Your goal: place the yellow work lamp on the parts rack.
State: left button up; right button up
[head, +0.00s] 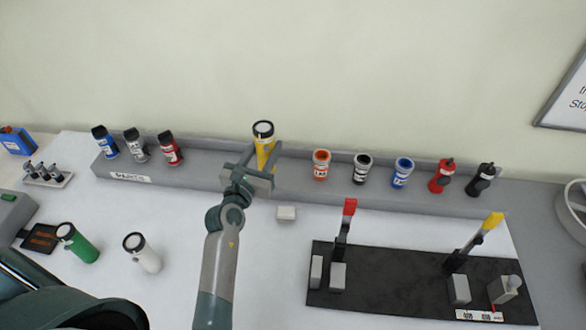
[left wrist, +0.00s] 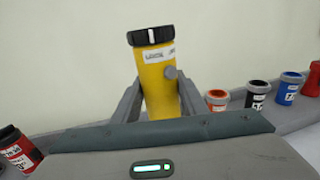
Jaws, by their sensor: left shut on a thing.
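The yellow work lamp (head: 264,148) has a dark head end with a pale lens and stands roughly upright at the parts rack (head: 200,178). My left gripper (head: 262,165) is shut on the lamp, one finger on each side. In the left wrist view the lamp (left wrist: 160,85) leans slightly between the fingers, its black cap up and a grey knob on its side. Its lower end is hidden behind my gripper, so I cannot tell whether it touches the rack. My right gripper is not in view.
On the rack, blue, grey and red lamps (head: 171,149) stand left of the yellow one; orange (head: 321,164), black, blue and other items stand right. Green (head: 77,243) and white (head: 142,253) lamps stand on the table. A black clamp board (head: 400,280) lies front right.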

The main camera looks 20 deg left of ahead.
pick_arm(q)
jog(key=shift+s+r, duration=0.1)
jog(key=shift+w+a+f, duration=0.2)
jog(key=shift+a, duration=0.1)
jog(key=shift+w+a+f, duration=0.25)
jog(key=shift+a+f, duration=0.35)
jog(key=shift+a, duration=0.25)
jog(key=w+a+f+b, duration=0.2)
jog(key=a+f+b, duration=0.3)
jog(key=a+b, duration=0.3)
jog(key=shift+w+a+f, duration=0.25)
jog(key=shift+w+a, duration=0.05)
jog(key=shift+a, duration=0.2)
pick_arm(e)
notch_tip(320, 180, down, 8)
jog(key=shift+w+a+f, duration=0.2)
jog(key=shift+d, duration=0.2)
